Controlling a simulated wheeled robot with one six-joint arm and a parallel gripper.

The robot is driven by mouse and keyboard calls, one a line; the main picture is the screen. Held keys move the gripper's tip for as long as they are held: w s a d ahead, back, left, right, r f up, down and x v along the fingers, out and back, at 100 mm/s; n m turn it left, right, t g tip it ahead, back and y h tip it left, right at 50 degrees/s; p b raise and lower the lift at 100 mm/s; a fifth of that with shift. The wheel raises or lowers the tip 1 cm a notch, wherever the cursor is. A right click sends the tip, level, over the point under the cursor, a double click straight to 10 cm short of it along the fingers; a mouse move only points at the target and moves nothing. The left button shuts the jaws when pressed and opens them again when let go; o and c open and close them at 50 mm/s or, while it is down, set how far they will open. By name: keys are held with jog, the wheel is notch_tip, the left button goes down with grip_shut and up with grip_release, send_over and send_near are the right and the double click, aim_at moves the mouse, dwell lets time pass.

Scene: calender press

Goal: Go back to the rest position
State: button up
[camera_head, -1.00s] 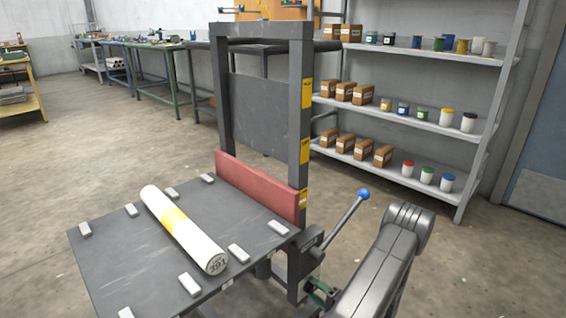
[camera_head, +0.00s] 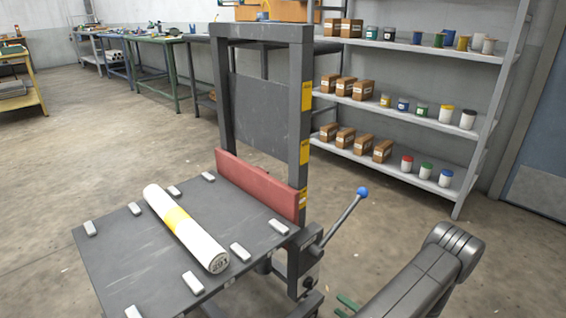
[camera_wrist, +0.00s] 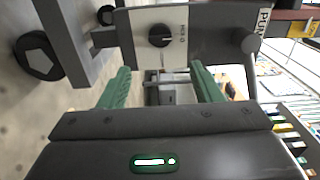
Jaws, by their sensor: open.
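My gripper (camera_wrist: 160,90) is open in the wrist view, with its two green fingers apart and nothing between them. Beyond the fingers is a light panel with a black knob (camera_wrist: 161,36) on the press. In the head view only a bit of a green finger (camera_head: 347,302) shows at the bottom, low and right of the press; my arm hides the rest. The press (camera_head: 303,130) has a dark upright frame, a red bar (camera_head: 250,184) and a lever with a blue ball (camera_head: 362,192). The lever slants up to the right, apart from my arm.
A white roll with a yellow band (camera_head: 158,198) lies on the press's dark table (camera_head: 130,262) among several small light blocks. A shelf rack (camera_head: 400,115) with boxes and jars stands behind on the right. Open floor lies right of the press and at left.

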jog(key=w+a+m+b, duration=0.2)
jog(key=w+a+m, duration=0.6)
jog(key=m, duration=1)
jog(key=shift+a+f+b, duration=0.2)
jog(key=shift+a+b, duration=0.1)
jog(key=shift+b, duration=0.1)
dwell(0.7)
dwell(0.4)
